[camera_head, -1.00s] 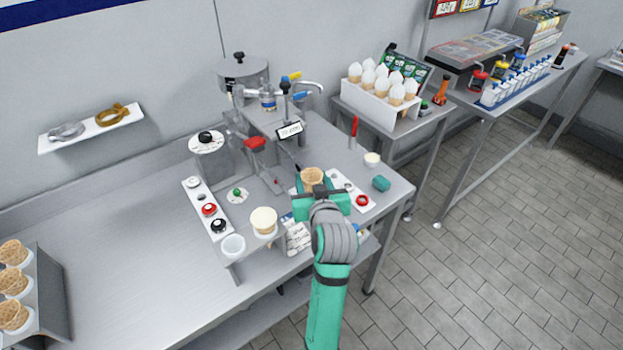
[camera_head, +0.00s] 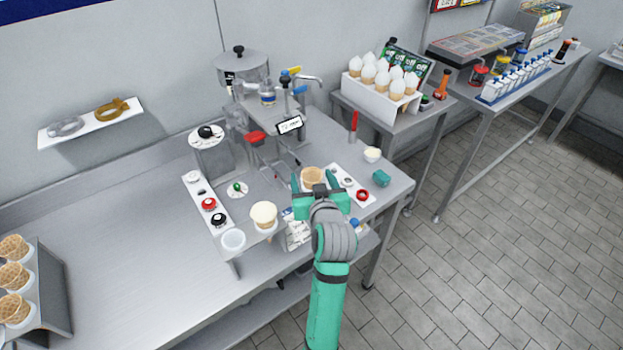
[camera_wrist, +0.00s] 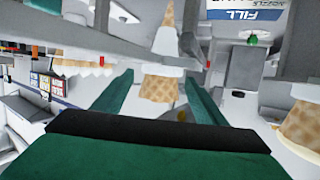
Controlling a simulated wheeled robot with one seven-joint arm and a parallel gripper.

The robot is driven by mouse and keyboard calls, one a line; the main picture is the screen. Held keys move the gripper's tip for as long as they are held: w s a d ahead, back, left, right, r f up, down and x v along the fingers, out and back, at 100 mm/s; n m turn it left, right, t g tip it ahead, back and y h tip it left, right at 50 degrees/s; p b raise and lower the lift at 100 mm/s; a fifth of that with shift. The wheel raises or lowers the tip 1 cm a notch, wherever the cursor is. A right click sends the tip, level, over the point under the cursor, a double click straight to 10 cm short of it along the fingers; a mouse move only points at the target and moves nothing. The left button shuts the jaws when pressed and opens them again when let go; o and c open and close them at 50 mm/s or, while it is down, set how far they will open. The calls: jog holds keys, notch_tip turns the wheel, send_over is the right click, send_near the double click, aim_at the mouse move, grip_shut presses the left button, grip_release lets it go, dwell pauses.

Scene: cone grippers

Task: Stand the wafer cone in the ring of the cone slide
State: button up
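The wafer cone (camera_head: 312,176) is upright under the dispenser, with its mouth up. The wrist view is upside down. There, the cone's wide waffle part (camera_wrist: 158,88) is on one side of a white ring (camera_wrist: 164,62) of the cone slide, and its narrow tip (camera_wrist: 166,15) comes out on the other. The cone appears to stand through the ring. My gripper (camera_head: 316,183) is around the cone with its teal fingers spread. In the wrist view a gap shows between each finger and the cone. The ring is hidden in the head view.
A filled cone (camera_head: 264,214) stands in a holder to the left, beside a white cup (camera_head: 233,240). A cone rack (camera_head: 52,290) is at far left. The dispenser (camera_head: 243,75) rises behind. A teal object (camera_head: 381,178) and small white bowl (camera_head: 372,154) lie to the right.

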jog(key=v, duration=1.1)
jog(key=shift+f, duration=0.1)
dwell(0.5)
